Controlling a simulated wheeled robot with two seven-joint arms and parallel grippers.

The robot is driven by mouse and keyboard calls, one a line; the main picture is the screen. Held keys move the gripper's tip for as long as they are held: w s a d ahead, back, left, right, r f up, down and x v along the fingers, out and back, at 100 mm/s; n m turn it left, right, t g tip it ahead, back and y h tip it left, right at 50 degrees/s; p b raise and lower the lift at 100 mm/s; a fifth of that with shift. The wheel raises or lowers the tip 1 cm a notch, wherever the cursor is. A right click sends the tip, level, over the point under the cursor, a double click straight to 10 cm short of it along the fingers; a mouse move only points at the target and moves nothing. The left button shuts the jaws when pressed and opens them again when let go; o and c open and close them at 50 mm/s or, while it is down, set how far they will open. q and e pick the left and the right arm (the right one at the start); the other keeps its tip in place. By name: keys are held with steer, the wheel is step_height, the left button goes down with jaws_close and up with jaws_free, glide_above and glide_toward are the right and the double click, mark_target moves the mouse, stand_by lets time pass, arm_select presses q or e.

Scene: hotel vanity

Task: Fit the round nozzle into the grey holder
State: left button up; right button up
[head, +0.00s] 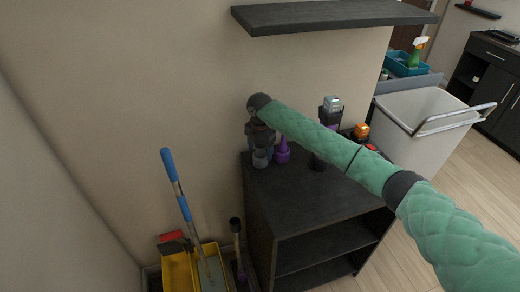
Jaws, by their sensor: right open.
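My right gripper (261,140) is at the back left corner of the dark cabinet top, pointing down, its jaws open. Below it stands a small grey cylindrical piece (260,159); I cannot tell whether this is the grey holder or whether the gripper touches it. A purple cone-shaped piece (282,151) stands upright just right of the gripper. A dark short cylinder (319,163) stands farther right, partly behind my arm. I cannot make out for certain which piece is the round nozzle. My left gripper is out of view.
On the dark cabinet (310,202), a grey-topped bottle (331,104) and an orange-topped item (361,131) stand behind my arm. A dark shelf (335,16) hangs above. A yellow bucket (178,272) with blue-handled tools is left; a white cart (425,112) is right.

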steer(key=shift+r, duration=0.45)
step_height(320, 180, up, 6)
steer(key=b, duration=0.3)
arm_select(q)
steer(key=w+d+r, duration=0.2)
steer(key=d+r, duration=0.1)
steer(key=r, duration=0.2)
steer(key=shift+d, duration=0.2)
arm_select(e)
steer(key=shift+r, duration=0.45)
